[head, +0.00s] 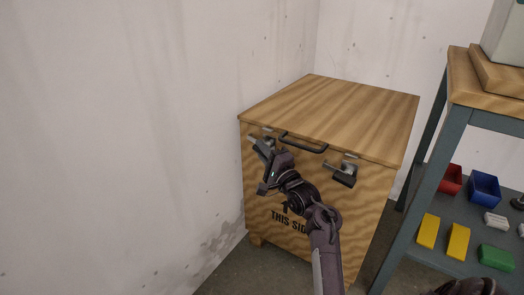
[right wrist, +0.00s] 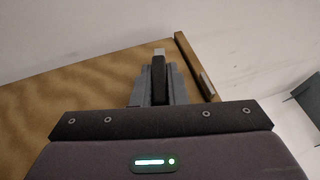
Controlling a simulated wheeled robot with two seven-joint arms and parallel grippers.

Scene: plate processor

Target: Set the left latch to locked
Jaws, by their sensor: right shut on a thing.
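A wooden crate (head: 330,112) with a lid stands in the corner, with a left latch (head: 254,138) and a right latch (head: 341,174) on its front. My right gripper (head: 264,150) is at the left latch and shut on it. The jaws and the wrist hide much of this latch, so I cannot tell its exact setting. In the right wrist view, the jaws (right wrist: 151,92) close around a dark, narrow part with a light grey end. The right latch is clear of the gripper.
A black handle (head: 303,144) arches over the front lid edge between the latches, close to my right gripper. A grey-framed shelf (head: 432,175) with red, blue, yellow and green items stands at the right. A bare wall is at the left.

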